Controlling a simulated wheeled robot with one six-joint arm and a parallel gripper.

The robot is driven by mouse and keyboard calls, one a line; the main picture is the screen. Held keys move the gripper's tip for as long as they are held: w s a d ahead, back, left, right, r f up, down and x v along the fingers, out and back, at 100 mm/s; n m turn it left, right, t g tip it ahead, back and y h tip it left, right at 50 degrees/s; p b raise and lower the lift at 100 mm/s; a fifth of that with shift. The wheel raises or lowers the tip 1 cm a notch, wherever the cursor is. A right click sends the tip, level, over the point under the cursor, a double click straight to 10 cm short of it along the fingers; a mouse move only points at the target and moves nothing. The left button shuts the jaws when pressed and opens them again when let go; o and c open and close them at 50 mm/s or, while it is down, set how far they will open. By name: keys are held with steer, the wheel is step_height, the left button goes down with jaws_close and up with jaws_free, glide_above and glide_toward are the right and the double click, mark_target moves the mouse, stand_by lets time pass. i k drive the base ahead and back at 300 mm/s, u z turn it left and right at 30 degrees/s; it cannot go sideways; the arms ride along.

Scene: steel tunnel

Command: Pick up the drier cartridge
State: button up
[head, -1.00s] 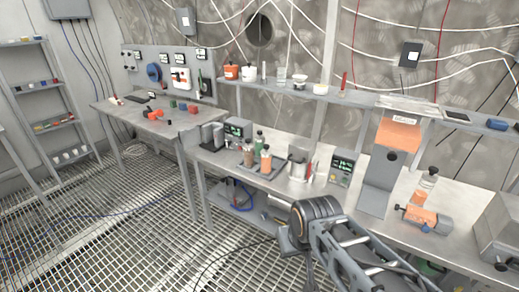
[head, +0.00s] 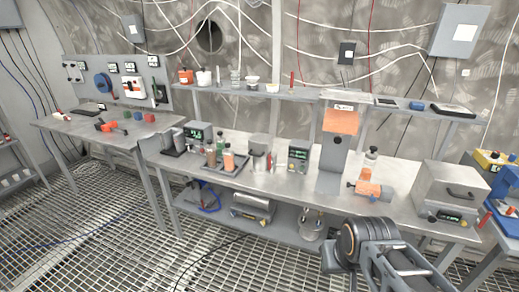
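I cannot tell for sure which object is the drier cartridge. A small clear bottle-like cylinder with a dark cap (head: 371,160) stands upright on the right part of the workbench in the head view. An orange and grey device (head: 371,187) lies just in front of it and hides its lower part. My gripper (head: 337,263) is at the bottom of the head view, in front of the bench edge and apart from all objects. Its fingers are too small and turned away to tell whether they are open or shut. I see nothing held in it.
The steel workbench (head: 228,187) also carries a grey stand with an orange panel (head: 334,165), a steel box (head: 450,190) and a tray of bottles (head: 222,166). A shelf (head: 300,95) runs behind. Grated floor lies in front.

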mark_target(219, 139)
steer(key=u, duration=0.45)
steer(key=i, duration=0.3)
steer(key=u, duration=1.05)
steer(key=i, duration=0.75)
steer(key=u, duration=0.45)
steer(key=i, duration=1)
steer(key=z, duration=0.75)
steer(key=i, duration=0.85)
steer(key=z, duration=1.25)
steer(key=i, duration=0.25)
steer(key=z, duration=0.2)
